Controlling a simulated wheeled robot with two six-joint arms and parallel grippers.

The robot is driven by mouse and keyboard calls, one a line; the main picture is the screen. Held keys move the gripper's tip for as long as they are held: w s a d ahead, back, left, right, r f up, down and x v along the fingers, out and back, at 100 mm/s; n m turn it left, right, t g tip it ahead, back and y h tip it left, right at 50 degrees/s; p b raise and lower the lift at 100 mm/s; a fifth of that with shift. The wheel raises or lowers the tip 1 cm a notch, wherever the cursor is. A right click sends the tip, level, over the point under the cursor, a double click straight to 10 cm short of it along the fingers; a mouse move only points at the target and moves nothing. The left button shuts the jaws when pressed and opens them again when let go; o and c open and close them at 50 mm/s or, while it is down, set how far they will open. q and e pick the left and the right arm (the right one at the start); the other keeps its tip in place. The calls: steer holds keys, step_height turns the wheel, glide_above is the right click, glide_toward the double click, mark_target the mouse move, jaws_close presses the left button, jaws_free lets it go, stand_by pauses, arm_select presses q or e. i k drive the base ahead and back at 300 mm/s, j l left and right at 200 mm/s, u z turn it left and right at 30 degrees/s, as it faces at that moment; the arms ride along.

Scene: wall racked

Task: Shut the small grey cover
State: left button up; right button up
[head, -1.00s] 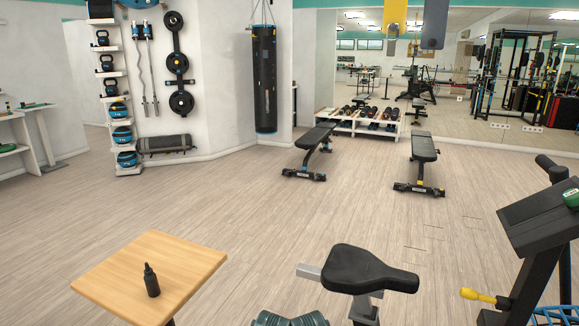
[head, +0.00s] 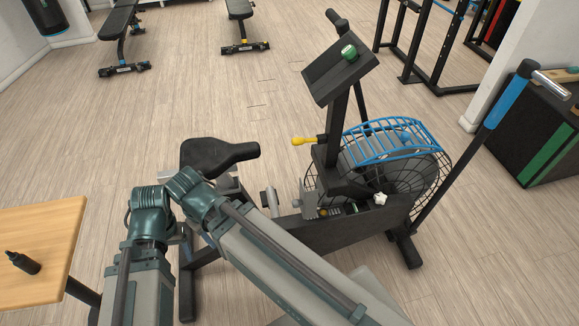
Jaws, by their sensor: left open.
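The small grey cover (head: 309,206) is on the dark frame of the exercise bike, right of the seat. It looks raised, beside an opening with small coloured parts in it; its exact angle is hard to tell. My left gripper (head: 270,202) shows as pale fingers just left of the cover, apart from it and holding nothing visible. My arm links partly hide the gripper's base and the bike's near side. My right gripper is not visible.
The bike's black seat (head: 217,153), yellow knob (head: 304,141) and blue cage (head: 397,141) surround the cover.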

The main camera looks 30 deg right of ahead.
mark_target(308, 201)
steer(key=z, duration=1.2)
